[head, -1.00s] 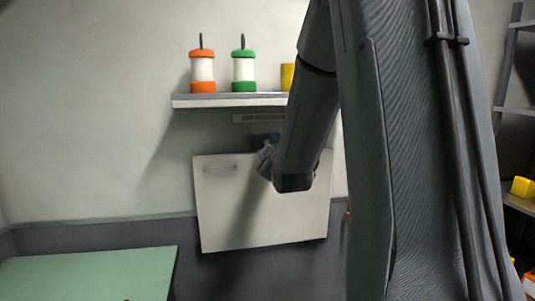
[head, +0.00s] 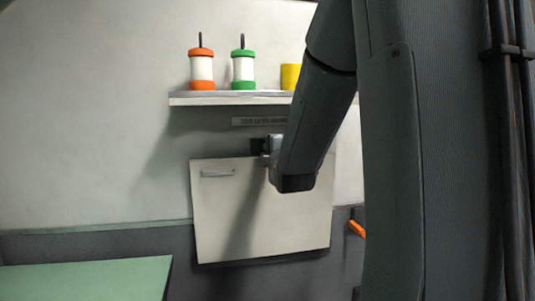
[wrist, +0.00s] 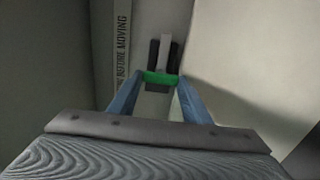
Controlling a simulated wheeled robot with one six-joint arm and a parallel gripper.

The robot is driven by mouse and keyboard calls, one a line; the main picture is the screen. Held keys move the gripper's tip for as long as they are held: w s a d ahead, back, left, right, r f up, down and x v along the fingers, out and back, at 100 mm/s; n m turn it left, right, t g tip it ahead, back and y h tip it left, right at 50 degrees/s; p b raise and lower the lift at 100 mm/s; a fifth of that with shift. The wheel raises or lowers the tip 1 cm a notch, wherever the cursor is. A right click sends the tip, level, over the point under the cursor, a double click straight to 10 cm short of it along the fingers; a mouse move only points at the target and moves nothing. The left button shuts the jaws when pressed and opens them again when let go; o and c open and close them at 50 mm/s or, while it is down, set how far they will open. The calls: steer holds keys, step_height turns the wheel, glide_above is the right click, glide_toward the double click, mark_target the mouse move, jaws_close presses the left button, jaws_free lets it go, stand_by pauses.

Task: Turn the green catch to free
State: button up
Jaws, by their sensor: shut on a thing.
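The green catch (wrist: 160,78) shows in the wrist view as a short green bar across a pale grey piece between two dark uprights (wrist: 153,52). My gripper (wrist: 158,84) is shut on the catch, with one blue finger at each end of the green bar. In the head view my gripper (head: 267,158) is at the top edge of the pale panel (head: 215,215), under the shelf. My arm and gripper hide the green of the catch there; only a dark mount (head: 256,146) shows beside them.
A white shelf (head: 215,99) above bears an orange-capped lantern (head: 201,69), a green-capped lantern (head: 243,69) and a yellow cup (head: 290,77). A label strip (wrist: 122,50) runs beside the catch. The panel has a handle (head: 218,173). A green tabletop (head: 90,278) is at lower left.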

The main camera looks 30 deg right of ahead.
stand_by(0.4)
steer(key=o, duration=1)
steer(key=shift+o, duration=0.2)
steer(key=shift+s, duration=0.1)
steer(key=b+v, duration=0.1)
steer(key=v, duration=0.6)
steer(key=shift+s, duration=0.3)
steer(key=shift+a, duration=0.15)
